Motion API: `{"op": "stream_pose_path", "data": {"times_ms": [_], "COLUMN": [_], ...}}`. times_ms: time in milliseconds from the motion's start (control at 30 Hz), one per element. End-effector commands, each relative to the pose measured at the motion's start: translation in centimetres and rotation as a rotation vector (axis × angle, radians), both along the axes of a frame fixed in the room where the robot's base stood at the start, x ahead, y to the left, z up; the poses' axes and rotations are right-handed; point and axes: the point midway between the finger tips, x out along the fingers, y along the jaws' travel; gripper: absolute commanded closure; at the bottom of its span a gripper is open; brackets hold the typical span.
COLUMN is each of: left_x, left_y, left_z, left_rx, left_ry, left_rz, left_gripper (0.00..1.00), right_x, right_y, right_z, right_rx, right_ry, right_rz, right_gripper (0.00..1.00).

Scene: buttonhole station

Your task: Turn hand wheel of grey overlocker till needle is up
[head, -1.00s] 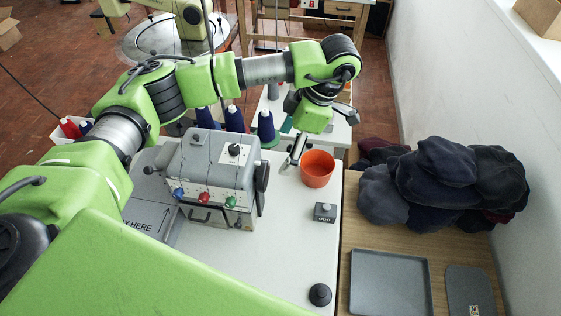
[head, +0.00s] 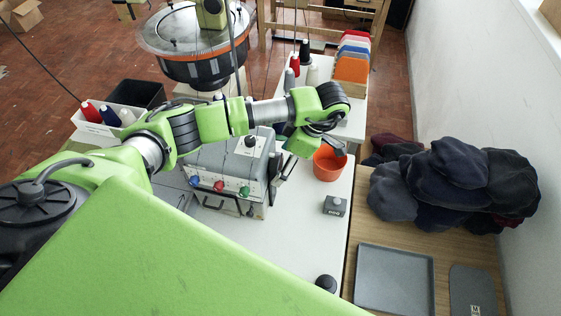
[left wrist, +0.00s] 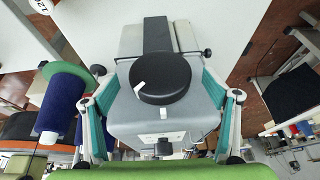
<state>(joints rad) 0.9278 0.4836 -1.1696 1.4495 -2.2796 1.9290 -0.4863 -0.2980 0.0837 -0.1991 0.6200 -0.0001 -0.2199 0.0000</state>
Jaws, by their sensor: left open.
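The grey overlocker (head: 222,165) stands on the white table with red, blue and green knobs on its front. Its black hand wheel (left wrist: 160,76) faces the left wrist camera. A white mark shows at the wheel's lower left edge, and a small white mark (left wrist: 163,112) sits on the housing just below it. My left gripper (head: 306,162) is at the machine's right side. In the left wrist view its teal-padded fingers are open on both sides of the wheel, apart from it. The needle cannot be seen. My right gripper is not in view.
An orange cup (head: 329,165) stands close beside my left gripper. A small grey button box (head: 335,206) and a black knob (head: 326,283) are on the table.

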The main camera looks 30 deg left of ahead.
Motion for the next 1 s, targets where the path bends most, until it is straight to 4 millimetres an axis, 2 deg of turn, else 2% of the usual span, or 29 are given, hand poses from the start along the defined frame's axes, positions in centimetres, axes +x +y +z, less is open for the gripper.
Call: {"op": "stream_pose_path", "data": {"times_ms": [200, 467, 500, 633, 1000], "left_x": [-0.2, -0.2, -0.2, -0.2, -0.3], "left_y": [0.6, 0.7, 0.7, 0.7, 0.7], "left_z": [-1.5, -1.7, -1.7, -1.7, -1.8], "left_rx": [0.0, 0.0, 0.0, 0.0, 0.01], "left_ry": [0.0, -0.002, -0.002, -0.002, -0.032], "left_rz": [0.0, -0.001, -0.001, -0.001, -0.002], "left_gripper": [0.2, 0.2, 0.23, 0.57, 0.59], "right_x": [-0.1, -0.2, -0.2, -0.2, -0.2], "right_y": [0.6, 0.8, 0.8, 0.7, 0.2], "right_z": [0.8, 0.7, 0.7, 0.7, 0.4], "right_rx": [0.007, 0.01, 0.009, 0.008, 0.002], "right_ry": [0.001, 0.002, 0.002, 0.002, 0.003], "right_rz": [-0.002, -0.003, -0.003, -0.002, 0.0], "right_gripper": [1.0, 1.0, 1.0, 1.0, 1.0]}}
